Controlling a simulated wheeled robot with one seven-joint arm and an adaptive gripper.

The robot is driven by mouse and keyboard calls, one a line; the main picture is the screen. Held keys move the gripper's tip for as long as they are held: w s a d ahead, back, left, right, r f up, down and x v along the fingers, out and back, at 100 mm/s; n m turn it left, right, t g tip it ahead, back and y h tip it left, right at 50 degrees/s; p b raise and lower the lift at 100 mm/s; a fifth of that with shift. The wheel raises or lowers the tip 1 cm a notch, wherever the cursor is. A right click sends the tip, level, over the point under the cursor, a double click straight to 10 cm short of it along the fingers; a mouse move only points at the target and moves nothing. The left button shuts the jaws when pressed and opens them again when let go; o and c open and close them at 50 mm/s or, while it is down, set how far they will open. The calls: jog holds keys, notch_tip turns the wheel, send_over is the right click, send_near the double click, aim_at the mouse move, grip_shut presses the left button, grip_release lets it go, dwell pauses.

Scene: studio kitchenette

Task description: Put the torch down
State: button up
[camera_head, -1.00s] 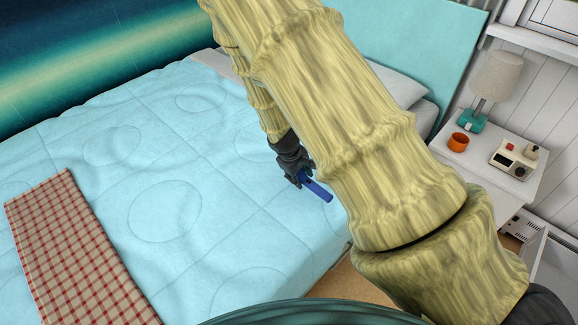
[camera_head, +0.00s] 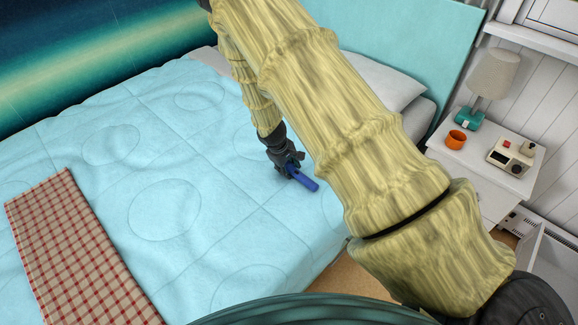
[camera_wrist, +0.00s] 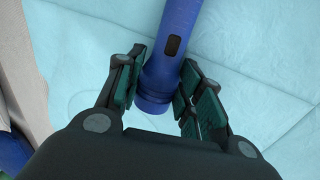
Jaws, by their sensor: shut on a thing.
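The torch (camera_head: 306,181) is a blue cylinder over the light-blue bed cover, near the bed's right side. My gripper (camera_head: 289,168) is shut on one end of it. In the wrist view the torch (camera_wrist: 178,50) lies between the green-padded fingers of my gripper (camera_wrist: 168,90), with a dark button patch facing the camera. Its far end runs out of the top of that view. I cannot tell whether the torch touches the cover.
The bed (camera_head: 165,210) has broad free room around the gripper. A red checked blanket (camera_head: 75,250) lies at the left. A white nightstand (camera_head: 480,158) at the right holds a lamp (camera_head: 490,80), an orange mug (camera_head: 456,139) and a small device (camera_head: 508,158). A pillow (camera_head: 385,85) is behind my arm.

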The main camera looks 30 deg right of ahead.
jog(key=o, duration=1.1)
jog(key=shift+f, duration=0.1)
jog(key=shift+o, duration=0.2)
jog(key=v, duration=1.2)
jog(key=shift+a, duration=0.1)
